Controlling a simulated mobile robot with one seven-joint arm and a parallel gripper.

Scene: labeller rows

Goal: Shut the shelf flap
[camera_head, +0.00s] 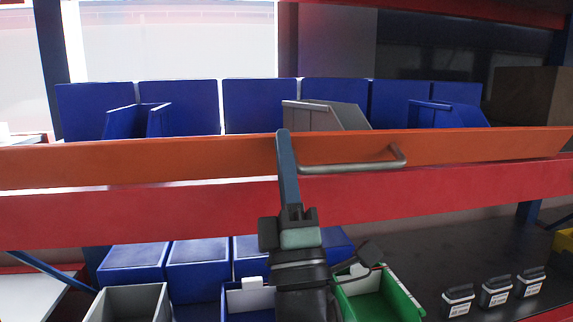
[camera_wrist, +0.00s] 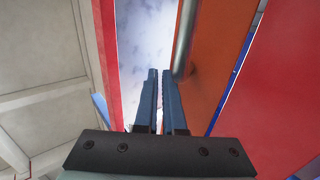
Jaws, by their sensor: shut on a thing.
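The shelf flap (camera_head: 150,163) is a long orange panel across the shelf front, just above a red beam. A grey metal bar handle (camera_head: 350,167) is fixed on its face. My gripper (camera_head: 283,135) reaches up from below at the handle's left end, its blue fingers in front of the flap. In the wrist view my gripper (camera_wrist: 161,75) has its fingers close together, beside the handle (camera_wrist: 184,45) and the flap (camera_wrist: 225,50).
Blue bins (camera_head: 260,103) and a grey bin (camera_head: 335,118) stand behind the flap. The red beam (camera_head: 130,212) runs below it. A green bin (camera_head: 375,300) and several labelled dark items (camera_head: 495,291) sit on the lower shelf.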

